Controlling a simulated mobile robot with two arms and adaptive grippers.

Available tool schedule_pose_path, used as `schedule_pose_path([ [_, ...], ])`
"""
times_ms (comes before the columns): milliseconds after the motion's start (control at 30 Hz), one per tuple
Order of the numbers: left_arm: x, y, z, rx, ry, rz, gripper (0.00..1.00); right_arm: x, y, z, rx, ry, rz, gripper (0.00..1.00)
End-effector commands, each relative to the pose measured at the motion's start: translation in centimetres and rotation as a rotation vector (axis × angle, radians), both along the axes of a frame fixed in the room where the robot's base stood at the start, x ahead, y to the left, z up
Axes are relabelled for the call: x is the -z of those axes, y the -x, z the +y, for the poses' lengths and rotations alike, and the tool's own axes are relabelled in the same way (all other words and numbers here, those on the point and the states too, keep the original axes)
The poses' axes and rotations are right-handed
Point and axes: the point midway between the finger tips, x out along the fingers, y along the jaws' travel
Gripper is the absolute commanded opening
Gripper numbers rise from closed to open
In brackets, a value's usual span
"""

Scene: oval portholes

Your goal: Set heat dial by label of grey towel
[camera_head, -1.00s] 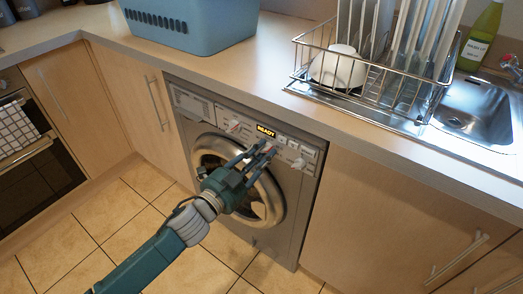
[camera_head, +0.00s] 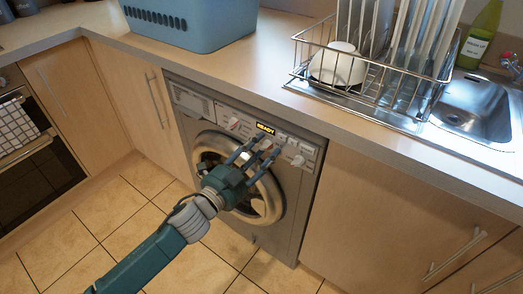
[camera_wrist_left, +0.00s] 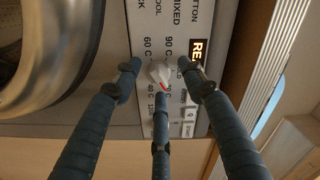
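The heat dial (camera_wrist_left: 160,74) is a small white knob with a red mark at one end, next to printed temperatures such as 90, 60 and 40 C. In the head view it sits on the washing machine's panel below the READY display (camera_head: 265,129). My left gripper (camera_head: 262,149) is at this panel. In the left wrist view its three fingers (camera_wrist_left: 160,80) are spread around the dial; I cannot tell whether they touch it. The middle finger lies near the dial's red end. No grey towel or care label is recognisable. My right gripper is not in view.
Other white knobs are close by, one left (camera_head: 233,123) and one right (camera_head: 298,160). The worktop (camera_head: 270,75) overhangs the panel. A blue basket (camera_head: 190,28), a dish rack (camera_head: 365,85) and a sink (camera_head: 472,108) are on top. A checked towel (camera_head: 17,128) hangs on the oven.

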Motion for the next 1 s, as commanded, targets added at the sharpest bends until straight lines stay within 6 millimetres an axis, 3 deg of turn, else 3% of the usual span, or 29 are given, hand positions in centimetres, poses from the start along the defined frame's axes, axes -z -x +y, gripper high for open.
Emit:
schedule_pose_path([
  [167,0.2,0.6,0.5,-0.001,-0.001,0.003,0.42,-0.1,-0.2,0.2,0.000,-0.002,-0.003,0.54],
  [700,0.2,8.7,6.3,0.000,0.000,0.003,0.42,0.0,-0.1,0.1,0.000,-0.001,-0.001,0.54],
  [1000,0.0,9.7,7.1,0.000,-0.001,-0.001,0.42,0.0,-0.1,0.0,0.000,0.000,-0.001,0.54],
])
